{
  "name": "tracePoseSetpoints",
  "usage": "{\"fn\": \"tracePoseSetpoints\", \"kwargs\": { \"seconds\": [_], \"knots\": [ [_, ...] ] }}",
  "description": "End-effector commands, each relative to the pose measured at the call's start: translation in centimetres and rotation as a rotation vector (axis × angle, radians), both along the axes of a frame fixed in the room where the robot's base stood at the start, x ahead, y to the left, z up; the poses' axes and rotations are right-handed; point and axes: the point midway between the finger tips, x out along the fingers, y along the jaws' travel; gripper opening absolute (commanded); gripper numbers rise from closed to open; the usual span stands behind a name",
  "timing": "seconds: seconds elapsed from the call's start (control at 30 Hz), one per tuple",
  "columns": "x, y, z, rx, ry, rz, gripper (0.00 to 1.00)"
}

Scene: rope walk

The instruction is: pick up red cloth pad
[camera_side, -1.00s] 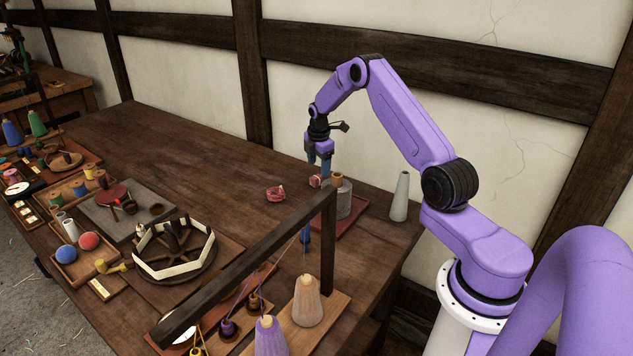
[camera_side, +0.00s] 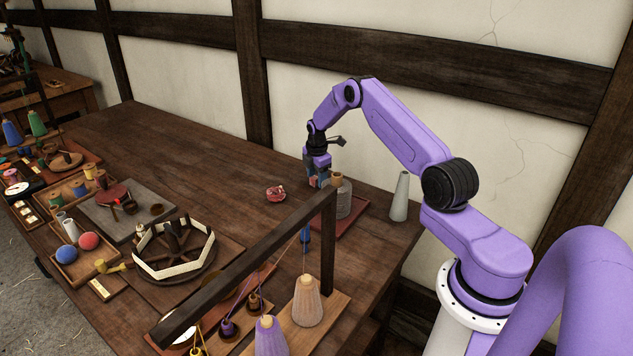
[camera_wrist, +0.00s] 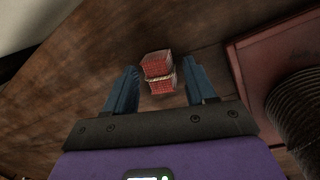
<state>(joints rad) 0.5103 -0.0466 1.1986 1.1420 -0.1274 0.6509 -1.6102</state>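The red cloth pad (camera_wrist: 158,76) is a small red checked bundle with a pale tie around its middle, lying on the table. It shows between the blue fingers of my gripper (camera_wrist: 161,84) in the wrist view. The fingers are open, one on either side of the pad, with a gap visible on the right.
A red tray (camera_side: 352,228) holding a grey ribbed spool (camera_side: 343,200) stands close to the right of the pad. A wooden beam frame (camera_side: 255,260) stands in front. The table behind is clear.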

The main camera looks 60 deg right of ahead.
Motion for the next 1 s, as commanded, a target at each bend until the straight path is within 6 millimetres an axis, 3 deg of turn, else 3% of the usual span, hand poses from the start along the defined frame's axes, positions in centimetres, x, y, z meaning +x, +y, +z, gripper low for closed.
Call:
{"fn": "tracePoseSetpoints", "kwargs": {
  "seconds": [0.03,0.13,0.17,0.57,1.0],
  "knots": [
    [0.0,0.0,0.0,0.0,0.0,0.0,0.38],
    [0.0,0.0,0.0,0.0,0.001,0.0,0.05],
    [0.0,0.0,0.0,0.0,0.001,0.0,0.03],
    [0.0,0.0,0.4,0.0,0.001,0.0,0.03],
    [0.0,0.0,7.8,-0.001,-0.002,-0.001,0.03]
  ]
}}
